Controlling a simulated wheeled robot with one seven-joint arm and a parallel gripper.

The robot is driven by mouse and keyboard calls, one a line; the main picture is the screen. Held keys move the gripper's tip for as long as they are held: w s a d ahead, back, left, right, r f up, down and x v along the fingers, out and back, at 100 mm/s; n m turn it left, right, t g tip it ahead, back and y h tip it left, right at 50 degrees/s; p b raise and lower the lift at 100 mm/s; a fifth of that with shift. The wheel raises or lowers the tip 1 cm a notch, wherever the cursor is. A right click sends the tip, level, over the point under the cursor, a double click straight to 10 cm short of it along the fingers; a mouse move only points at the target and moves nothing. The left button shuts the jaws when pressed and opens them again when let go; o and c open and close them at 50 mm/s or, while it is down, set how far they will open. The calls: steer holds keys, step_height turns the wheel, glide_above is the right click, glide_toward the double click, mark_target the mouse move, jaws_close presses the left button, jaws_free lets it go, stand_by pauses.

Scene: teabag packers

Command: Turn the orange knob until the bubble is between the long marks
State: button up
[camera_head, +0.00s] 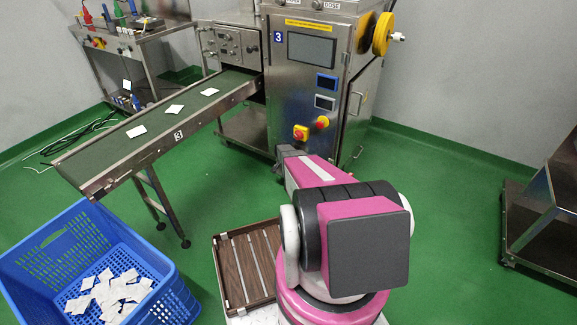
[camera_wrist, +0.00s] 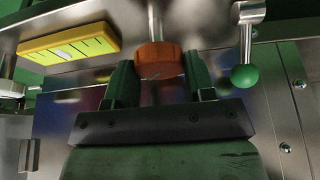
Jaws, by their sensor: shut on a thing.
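In the wrist view the orange knob (camera_wrist: 157,56) sits at the upper middle, on a metal shaft. My gripper (camera_wrist: 158,70) has one dark finger on each side of the knob and is shut on it. A yellow bubble level (camera_wrist: 95,43) lies to the left of the knob, slightly tilted in the picture. It carries several dark marks of differing length. A pale bubble (camera_wrist: 66,50) shows near the level's middle, but the marks are too small to tell exactly where it sits between them. In the head view my arm hides the gripper, and I cannot make out the knob or level.
A green ball-ended lever (camera_wrist: 245,76) hangs close to the right of the knob. In the head view the steel machine (camera_head: 300,90) stands ahead, with a conveyor (camera_head: 105,160) of teabags at left. A blue crate (camera_head: 150,255) and a brown tray (camera_head: 221,272) are on the floor nearby.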

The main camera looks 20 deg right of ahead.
steer(key=o, duration=0.9)
steer(key=shift+r, duration=0.1)
steer(key=v, duration=1)
steer(key=shift+s+a+r, duration=0.1)
steer(key=shift+r, duration=0.2)
